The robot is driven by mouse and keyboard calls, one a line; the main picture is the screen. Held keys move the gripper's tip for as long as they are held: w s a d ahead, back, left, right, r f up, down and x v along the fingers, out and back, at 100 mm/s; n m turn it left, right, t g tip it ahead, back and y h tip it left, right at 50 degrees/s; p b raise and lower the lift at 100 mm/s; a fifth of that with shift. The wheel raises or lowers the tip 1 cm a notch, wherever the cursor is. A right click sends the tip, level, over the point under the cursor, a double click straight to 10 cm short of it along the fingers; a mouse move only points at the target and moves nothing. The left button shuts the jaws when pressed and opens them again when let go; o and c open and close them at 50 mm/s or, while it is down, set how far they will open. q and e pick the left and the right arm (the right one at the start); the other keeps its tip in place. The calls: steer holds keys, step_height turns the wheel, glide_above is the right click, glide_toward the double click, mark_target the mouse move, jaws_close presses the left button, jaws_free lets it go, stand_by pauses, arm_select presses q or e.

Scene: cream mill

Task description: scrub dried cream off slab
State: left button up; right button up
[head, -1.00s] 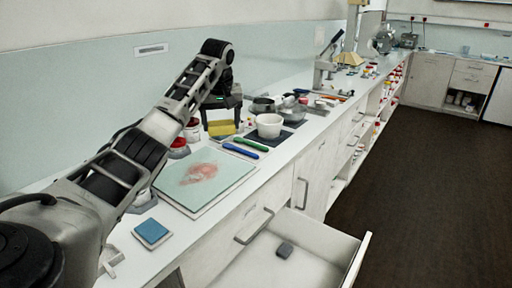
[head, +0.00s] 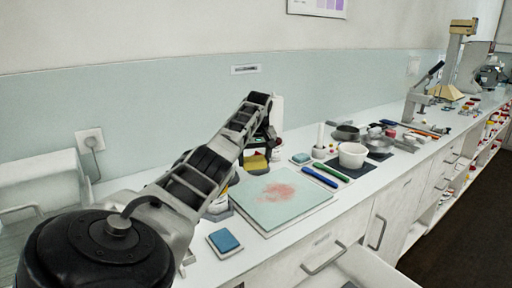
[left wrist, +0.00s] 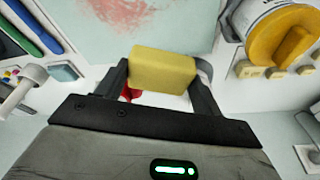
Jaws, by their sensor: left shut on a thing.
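The pale green slab (head: 300,209) lies flat on the bench, with a reddish-pink dried patch (head: 278,191) near its middle. The slab's stained face also shows at the top of the left wrist view (left wrist: 165,25). My left gripper (head: 258,156) is at the slab's back edge, shut on a yellow sponge (left wrist: 162,72). The sponge also shows in the head view (head: 255,163), partly behind the gripper. It appears clear of the stain; whether it touches anything below, I cannot tell. My right gripper is not in view.
A blue-topped block (head: 224,241) lies in front of the slab's left corner. An open drawer (head: 378,268) juts out at the bench front.

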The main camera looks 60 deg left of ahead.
arm_select(q)
glide_above(254, 188)
steer(key=shift+s+d+f, duration=0.1)
steer(key=shift+d+f, duration=0.1)
steer(key=shift+f, duration=1.35)
steer(key=shift+d+f, duration=0.2)
steer(key=shift+f, duration=1.3)
steer(key=shift+f+b, duration=0.45)
steer(key=shift+f, duration=0.6)
steer(key=shift+d, duration=0.1)
